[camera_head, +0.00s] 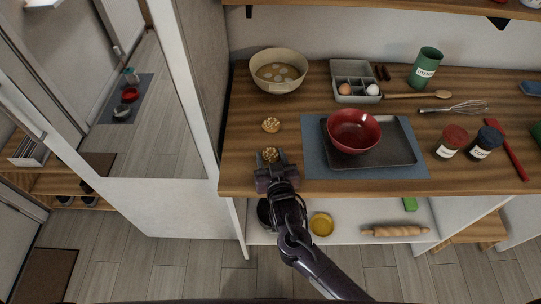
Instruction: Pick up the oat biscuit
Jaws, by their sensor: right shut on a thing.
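Two oat biscuits show in the head view on the left part of the wooden counter. One oat biscuit (271,125) lies on the counter, apart from any gripper. The other oat biscuit (270,155) is at the tips of my right gripper (270,161), near the counter's front edge. My right gripper is shut on this nearer biscuit, and its fingers hide part of the biscuit's sides. I cannot tell whether the biscuit touches the counter. My left gripper is not in view.
A red bowl (354,130) stands on a dark tray (401,155) over a blue mat (313,166), right of my gripper. A beige bowl (278,88) stands behind the biscuits. A partition (185,120) rises at the left. A shelf below holds a rolling pin (395,232).

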